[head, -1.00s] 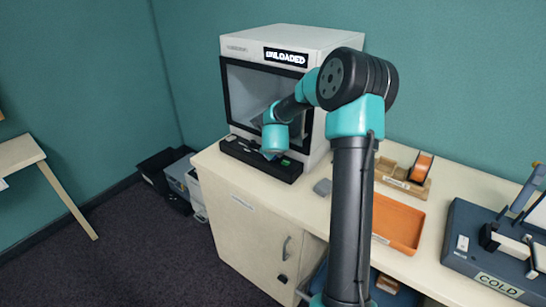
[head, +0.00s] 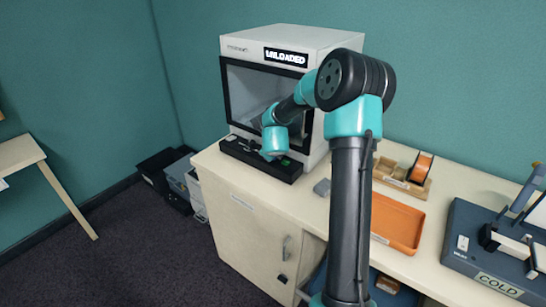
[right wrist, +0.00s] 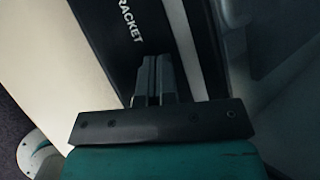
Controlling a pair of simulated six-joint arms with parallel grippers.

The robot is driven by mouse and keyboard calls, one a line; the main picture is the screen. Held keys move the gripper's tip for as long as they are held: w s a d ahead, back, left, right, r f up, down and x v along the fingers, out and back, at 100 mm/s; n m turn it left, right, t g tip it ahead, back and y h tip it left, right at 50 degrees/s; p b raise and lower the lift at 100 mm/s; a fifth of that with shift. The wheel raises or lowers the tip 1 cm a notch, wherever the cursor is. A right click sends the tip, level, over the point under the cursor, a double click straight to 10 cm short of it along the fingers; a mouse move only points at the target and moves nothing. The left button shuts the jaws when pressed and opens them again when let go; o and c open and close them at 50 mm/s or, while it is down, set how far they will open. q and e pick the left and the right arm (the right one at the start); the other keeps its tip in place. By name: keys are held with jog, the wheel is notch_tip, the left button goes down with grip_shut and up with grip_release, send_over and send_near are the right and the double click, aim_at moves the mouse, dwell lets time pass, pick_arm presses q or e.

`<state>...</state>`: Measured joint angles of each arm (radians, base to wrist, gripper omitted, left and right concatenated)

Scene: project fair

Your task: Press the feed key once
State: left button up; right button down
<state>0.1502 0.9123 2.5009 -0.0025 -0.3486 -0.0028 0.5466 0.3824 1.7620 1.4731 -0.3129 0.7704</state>
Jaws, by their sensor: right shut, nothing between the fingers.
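The white printer-like machine (head: 305,38) stands on the bench, with a sign (head: 285,57) reading UNLOADED on its top front. A black panel (head: 235,151) runs along its front foot and has a small green mark (head: 285,161). I cannot make out which part is the feed key. My right arm's wrist (head: 274,140) is over the panel and hides part of it. In the right wrist view my right gripper (right wrist: 153,62) is shut and empty over a black strip (right wrist: 105,45) lettered "RACKET". Whether its tips touch cannot be told. My left gripper is not in view.
To the right on the bench are an orange tray (head: 414,224), a tape dispenser (head: 404,178) and a blue unit (head: 465,222) marked COLD. Dark boxes (head: 165,172) stand on the floor at left.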

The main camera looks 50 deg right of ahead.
jog(key=shift+f, duration=0.2)
dwell(0.5)
jog(key=shift+r, duration=0.9)
jog(key=shift+r, duration=2.5)
jog(key=shift+f, duration=0.1)
